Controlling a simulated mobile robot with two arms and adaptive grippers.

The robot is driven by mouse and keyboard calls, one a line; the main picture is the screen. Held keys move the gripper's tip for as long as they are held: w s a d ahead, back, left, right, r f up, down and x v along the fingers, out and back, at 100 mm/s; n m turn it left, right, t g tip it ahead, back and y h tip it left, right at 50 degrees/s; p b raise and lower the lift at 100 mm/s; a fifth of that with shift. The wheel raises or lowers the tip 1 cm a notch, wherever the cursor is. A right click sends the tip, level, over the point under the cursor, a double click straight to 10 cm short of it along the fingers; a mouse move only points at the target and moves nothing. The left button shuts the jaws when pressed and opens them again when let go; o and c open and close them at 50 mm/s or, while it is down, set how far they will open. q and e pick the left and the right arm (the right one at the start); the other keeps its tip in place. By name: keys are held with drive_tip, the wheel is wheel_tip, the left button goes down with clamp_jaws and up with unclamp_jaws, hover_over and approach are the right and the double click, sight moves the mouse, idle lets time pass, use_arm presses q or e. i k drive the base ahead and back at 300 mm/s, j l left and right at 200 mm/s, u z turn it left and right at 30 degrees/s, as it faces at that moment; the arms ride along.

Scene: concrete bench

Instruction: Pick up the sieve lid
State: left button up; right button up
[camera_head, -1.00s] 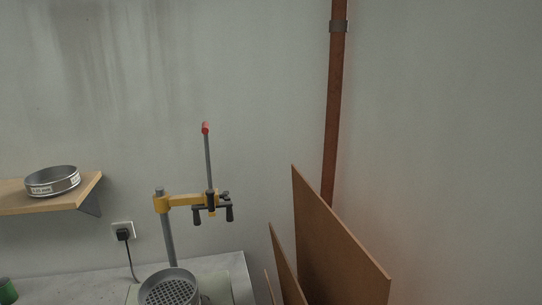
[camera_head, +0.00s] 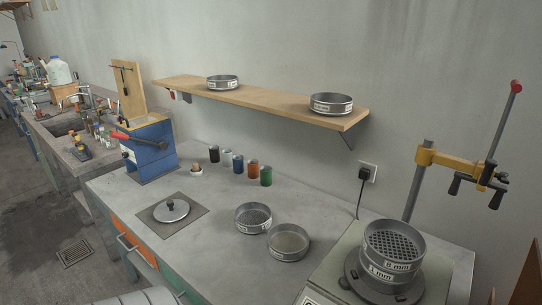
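The sieve lid (camera_head: 171,210) is a round, shiny metal disc with a small knob on top. It lies on a dark square plate (camera_head: 197,213) near the front left of the concrete bench (camera_head: 222,194). Nothing covers the lid. Two metal sieves (camera_head: 252,217) and (camera_head: 288,242) lie on the bench to its right. Neither of my grippers shows in the head view.
A sieve shaker (camera_head: 428,157) with stacked sieves (camera_head: 393,247) stands at the right. A wooden wall shelf (camera_head: 270,101) with two sieves overhangs the back. Several coloured jars (camera_head: 252,170) and a blue machine (camera_head: 152,150) stand behind the lid.

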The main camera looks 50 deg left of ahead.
sight(174, 209)
drive_tip(key=u, duration=2.45)
drive_tip(key=z, duration=1.7)
drive_tip(key=u, duration=1.65)
drive_tip(key=i+j+z, duration=0.2)
drive_tip(key=z, duration=0.2)
drive_tip(key=i+j+z, duration=0.15)
drive_tip(key=z, duration=0.25)
